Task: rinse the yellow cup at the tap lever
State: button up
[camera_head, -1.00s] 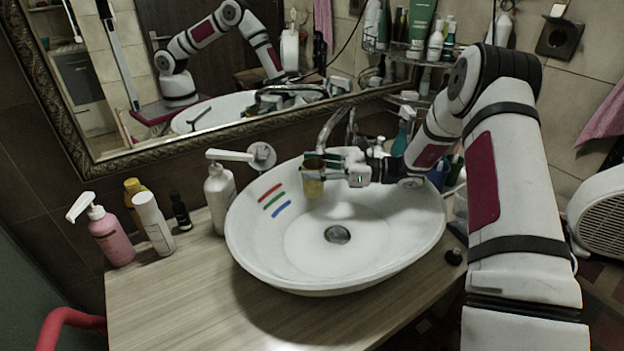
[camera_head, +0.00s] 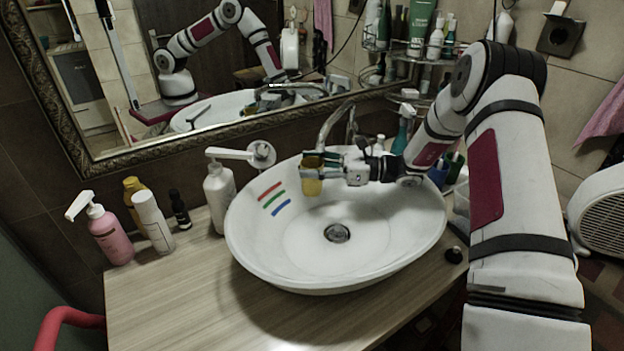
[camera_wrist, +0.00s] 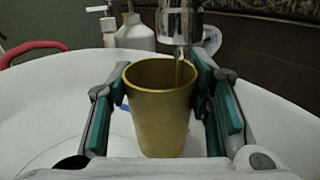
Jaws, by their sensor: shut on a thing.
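The yellow cup (camera_head: 312,187) is upright above the back left of the white basin (camera_head: 400,235). My gripper (camera_wrist: 163,105) is shut on it, with one finger on each side; it also shows in the head view (camera_head: 325,165). In the wrist view the open cup (camera_wrist: 160,120) shows its rim and inside. The chrome tap spout (camera_wrist: 180,22) hangs just over the far side of the rim, and a thin streak runs down from it into the cup. In the head view the spout (camera_head: 326,128) curves down behind my gripper. I cannot clearly make out the tap lever.
Red, green and blue stripes (camera_head: 274,198) mark the basin's left inner wall. A white pump bottle (camera_head: 218,187) stands close left of the basin. A pink pump bottle (camera_head: 110,238) and several other bottles stand farther left. The front left counter (camera_head: 190,300) is clear.

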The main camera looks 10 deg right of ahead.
jog(key=s+p, duration=0.4)
jog(key=s, duration=0.4)
jog(key=shift+d+p, duration=0.2)
jog(key=shift+p, duration=0.15)
dwell(0.4)
jog(key=shift+d+f, duration=0.15)
dwell(1.0)
jog(key=shift+s, duration=0.1)
jog(key=s+r+p, duration=0.4)
jog(key=s, duration=0.1)
jog(key=shift+r, duration=0.2)
jog(key=shift+w, duration=0.15)
dwell(0.5)
